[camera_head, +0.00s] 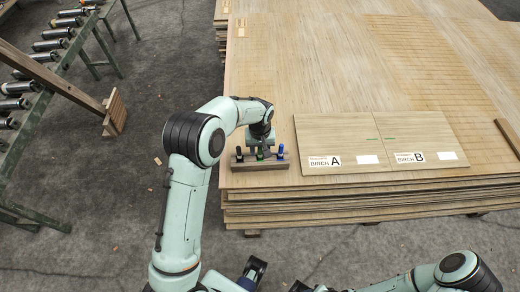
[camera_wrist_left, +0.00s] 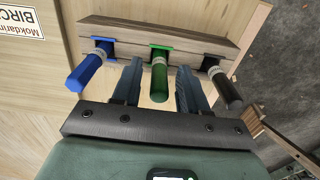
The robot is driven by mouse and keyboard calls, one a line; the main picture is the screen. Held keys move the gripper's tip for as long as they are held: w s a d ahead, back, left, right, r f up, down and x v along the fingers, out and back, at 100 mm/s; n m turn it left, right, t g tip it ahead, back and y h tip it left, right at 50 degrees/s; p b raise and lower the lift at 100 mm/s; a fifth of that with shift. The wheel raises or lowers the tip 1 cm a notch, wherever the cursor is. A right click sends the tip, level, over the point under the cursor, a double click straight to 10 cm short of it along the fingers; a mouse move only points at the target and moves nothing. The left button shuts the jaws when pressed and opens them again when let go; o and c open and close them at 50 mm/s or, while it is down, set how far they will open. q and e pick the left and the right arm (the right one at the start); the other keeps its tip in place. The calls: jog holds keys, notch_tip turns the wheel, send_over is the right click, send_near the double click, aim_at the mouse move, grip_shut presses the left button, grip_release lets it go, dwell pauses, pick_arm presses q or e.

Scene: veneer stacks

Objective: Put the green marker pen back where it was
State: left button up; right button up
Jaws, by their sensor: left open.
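The green marker pen (camera_wrist_left: 159,75) stands in the middle slot of a wooden pen holder (camera_wrist_left: 200,38), its free end toward the wrist camera. My left gripper (camera_wrist_left: 158,80) is open, with one finger on each side of the green pen and a visible gap on both sides. In the head view, the left gripper (camera_head: 263,146) is over the holder (camera_head: 245,164) at the near left corner of the veneer stack. A blue pen (camera_wrist_left: 90,70) and a black pen (camera_wrist_left: 226,88) sit in the outer slots. My right arm shows at the bottom right; I cannot make out its gripper.
Two veneer sheets, Birch A (camera_head: 325,130) and Birch B (camera_head: 415,130), lie right of the holder; short green marks show near their shared edge. The large veneer stack (camera_head: 290,70) has bare surface behind. A roller conveyor (camera_head: 40,90) stands at left.

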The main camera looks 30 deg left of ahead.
pick_arm(q)
notch_tip(320, 180, up, 12)
jog(key=shift+f+p, duration=0.15)
jog(key=shift+p, duration=0.3)
pick_arm(e)
jog(key=shift+w+r, duration=0.15)
jog(key=shift+r, duration=0.35)
